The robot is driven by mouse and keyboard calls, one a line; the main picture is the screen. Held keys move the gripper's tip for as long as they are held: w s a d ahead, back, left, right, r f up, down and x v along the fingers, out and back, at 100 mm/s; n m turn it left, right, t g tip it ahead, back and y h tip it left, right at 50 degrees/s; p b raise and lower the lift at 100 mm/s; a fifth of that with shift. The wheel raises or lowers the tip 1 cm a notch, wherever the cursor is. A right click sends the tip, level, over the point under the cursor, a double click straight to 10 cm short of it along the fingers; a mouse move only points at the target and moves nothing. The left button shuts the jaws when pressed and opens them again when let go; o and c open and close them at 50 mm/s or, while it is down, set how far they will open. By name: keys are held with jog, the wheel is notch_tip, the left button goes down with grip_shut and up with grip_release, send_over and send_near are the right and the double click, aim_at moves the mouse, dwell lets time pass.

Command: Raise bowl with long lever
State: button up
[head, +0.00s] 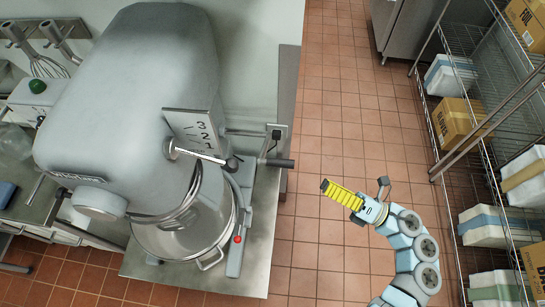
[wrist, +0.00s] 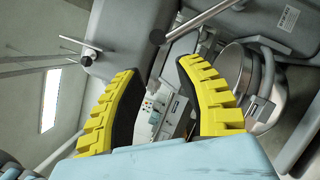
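The big grey mixer (head: 135,85) stands at the left in the head view. Its steel bowl (head: 180,238) sits under the mixer head, and the bowl also shows at the right in the wrist view (wrist: 237,75). A lever with a black grip (head: 280,163) sticks out from the mixer's right side. In the wrist view a rod with a dark end (wrist: 195,22) crosses above my fingers; I cannot tell for certain that it is the same lever. My yellow-fingered gripper (head: 324,187) is right of the lever, apart from it. In the wrist view my gripper (wrist: 158,66) is open and empty.
A shorter lever with a dark knob (head: 232,165) sits beside the number plate (head: 195,130). Wire shelving (head: 470,130) with boxes stands at the right. The tiled floor (head: 330,100) between is clear. A whisk (head: 45,65) hangs at the upper left.

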jog(key=p+x, duration=0.2)
jog(key=x, duration=1.4)
jog(key=shift+p, duration=0.4)
grip_shut()
